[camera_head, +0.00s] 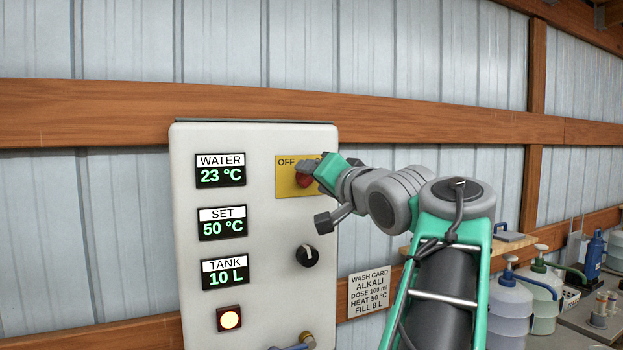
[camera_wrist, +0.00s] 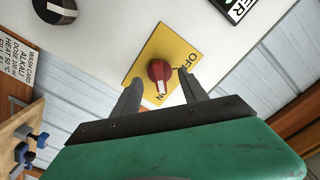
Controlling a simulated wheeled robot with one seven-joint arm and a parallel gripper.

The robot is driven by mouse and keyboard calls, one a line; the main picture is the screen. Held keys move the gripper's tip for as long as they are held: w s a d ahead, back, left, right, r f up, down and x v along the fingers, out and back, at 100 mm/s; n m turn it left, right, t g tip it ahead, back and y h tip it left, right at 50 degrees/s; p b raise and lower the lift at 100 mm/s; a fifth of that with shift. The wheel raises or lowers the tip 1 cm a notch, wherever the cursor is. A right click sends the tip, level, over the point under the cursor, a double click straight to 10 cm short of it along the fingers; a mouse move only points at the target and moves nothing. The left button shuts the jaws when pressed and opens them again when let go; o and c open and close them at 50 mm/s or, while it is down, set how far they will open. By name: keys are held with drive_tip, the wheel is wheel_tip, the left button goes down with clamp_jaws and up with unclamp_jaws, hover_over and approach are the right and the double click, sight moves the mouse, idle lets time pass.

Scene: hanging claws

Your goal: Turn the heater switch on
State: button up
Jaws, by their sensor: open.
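The heater switch is a red rotary knob (camera_wrist: 160,72) on a yellow plate (camera_head: 285,177) at the upper right of the white control panel. The plate reads OFF on its left in the head view; its right side is covered by my gripper (camera_head: 312,172). In the wrist view, the knob's white mark points down towards the ON lettering, away from OFF. My gripper (camera_wrist: 159,79) is open, facing the plate, with one finger on each side of the knob. Gaps seem to show between fingers and knob; contact cannot be told for certain.
The white panel (camera_head: 255,225) has displays reading WATER 23 °C, SET 50 °C and TANK 10 L, a lit lamp (camera_head: 229,319) and a black knob (camera_head: 306,256) below the switch. A wash card (camera_head: 369,292) hangs right of it. Bottles (camera_head: 510,305) stand at far right.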

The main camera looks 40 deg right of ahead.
drive_tip(key=v, duration=0.6)
idle(0.3)
drive_tip(key=shift+s+d, duration=0.1)
